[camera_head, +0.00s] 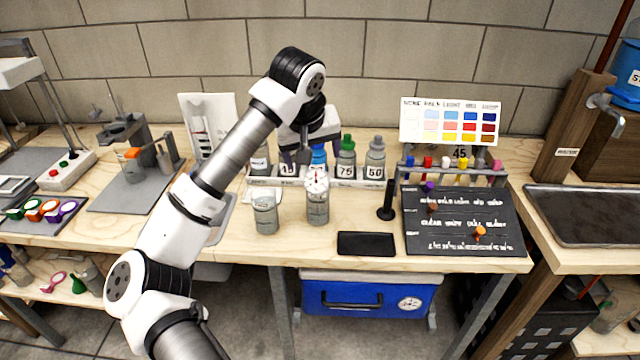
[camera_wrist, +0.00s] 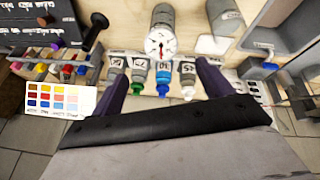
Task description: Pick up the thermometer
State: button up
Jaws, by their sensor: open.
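The thermometer has a round white dial with a red pointer (camera_head: 317,184). It sits at the top of a grey jar (camera_head: 318,209) on the wooden bench; any stem is hidden. In the wrist view the dial (camera_wrist: 161,41) lies at top centre, beyond and between my fingertips. My gripper (camera_head: 304,154) hangs above the bottle rack, behind and above the dial in the head view. In the wrist view my gripper (camera_wrist: 160,68) is open, with its two dark fingers wide apart and nothing between them but bottles seen below.
A rack (camera_head: 350,182) of numbered bottles stands just behind the jar. A second jar (camera_head: 265,214) is to its left. A black post (camera_head: 387,200), a black pad (camera_head: 366,244) and a dark lettered board (camera_head: 460,222) are to the right. A colour chart (camera_head: 450,121) stands behind.

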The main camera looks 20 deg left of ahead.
aim_at(315, 179)
jog(key=p+x, duration=0.1)
jog(key=x, duration=0.4)
jog(key=shift+w+f, duration=0.2)
jog(key=shift+f, duration=0.15)
jog(key=shift+p+x, duration=1.35)
jog(key=shift+x, duration=1.25)
jog(key=shift+s+a, duration=0.1)
jog(key=shift+a, duration=0.1)
jog(key=c, duration=1.2)
jog(key=shift+o, duration=0.2)
jog(key=shift+r, duration=0.1)
